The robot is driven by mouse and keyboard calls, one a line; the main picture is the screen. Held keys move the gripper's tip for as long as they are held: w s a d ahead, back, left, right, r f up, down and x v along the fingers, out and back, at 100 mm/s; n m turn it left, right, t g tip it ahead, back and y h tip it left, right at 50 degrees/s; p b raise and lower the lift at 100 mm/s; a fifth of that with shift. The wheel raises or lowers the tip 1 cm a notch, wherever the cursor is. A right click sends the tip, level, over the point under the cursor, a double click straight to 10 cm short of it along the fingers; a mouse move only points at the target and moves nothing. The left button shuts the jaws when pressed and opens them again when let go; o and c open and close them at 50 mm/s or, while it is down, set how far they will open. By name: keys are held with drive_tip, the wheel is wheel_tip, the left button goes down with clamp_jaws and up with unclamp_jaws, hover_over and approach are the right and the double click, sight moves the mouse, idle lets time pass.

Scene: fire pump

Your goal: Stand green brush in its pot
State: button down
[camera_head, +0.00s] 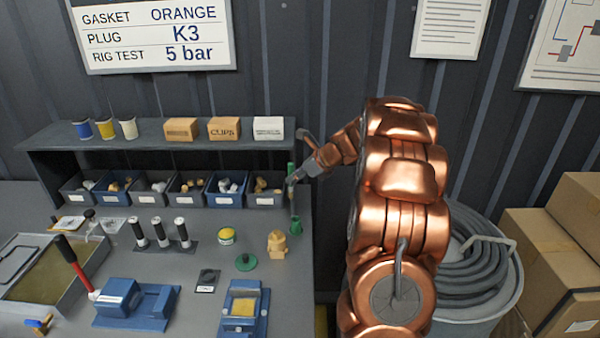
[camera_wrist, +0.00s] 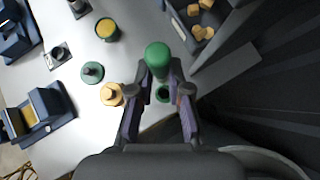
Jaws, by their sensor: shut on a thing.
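The green brush (camera_head: 291,169) is roughly upright at the right end of the bench, its green end uppermost. My gripper (camera_head: 294,181) is shut on it from the right. In the wrist view the brush's rounded green end (camera_wrist: 158,55) shows at the tips of my gripper (camera_wrist: 159,85). The small green pot (camera_head: 296,226) stands on the bench below the brush in the head view. In the wrist view the pot (camera_wrist: 163,94) shows between the fingers. I cannot tell whether the brush's lower end is inside the pot or just above it.
A brass fitting (camera_head: 277,244) and a round green knob (camera_head: 246,262) stand left of the pot. A row of bins, the end one with brass parts (camera_head: 266,190), sits behind under the shelf (camera_head: 160,142). The bench's right edge is close to the pot.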

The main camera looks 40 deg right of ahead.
drive_tip(key=shift+n, duration=0.3)
drive_tip(key=shift+s+d+f+b, duration=0.2)
drive_tip(key=shift+f+b, duration=1)
drive_tip(key=shift+f, duration=0.7)
drive_tip(key=shift+s+d+f+b, duration=0.15)
drive_tip(key=shift+f+b, duration=1.1)
drive_tip(key=shift+f, duration=0.7)
drive_tip(key=shift+s+d+f+b, duration=0.1)
drive_tip(key=shift+s+f+b, duration=0.1)
drive_tip(key=shift+f+b, duration=1.35)
drive_tip(key=shift+f+p, duration=0.35)
drive_tip(key=c, duration=1)
unclamp_jaws()
drive_tip(key=v, duration=1.2)
drive_tip(key=shift+w+d+r, duration=0.15)
drive_tip(key=shift+r, duration=0.05)
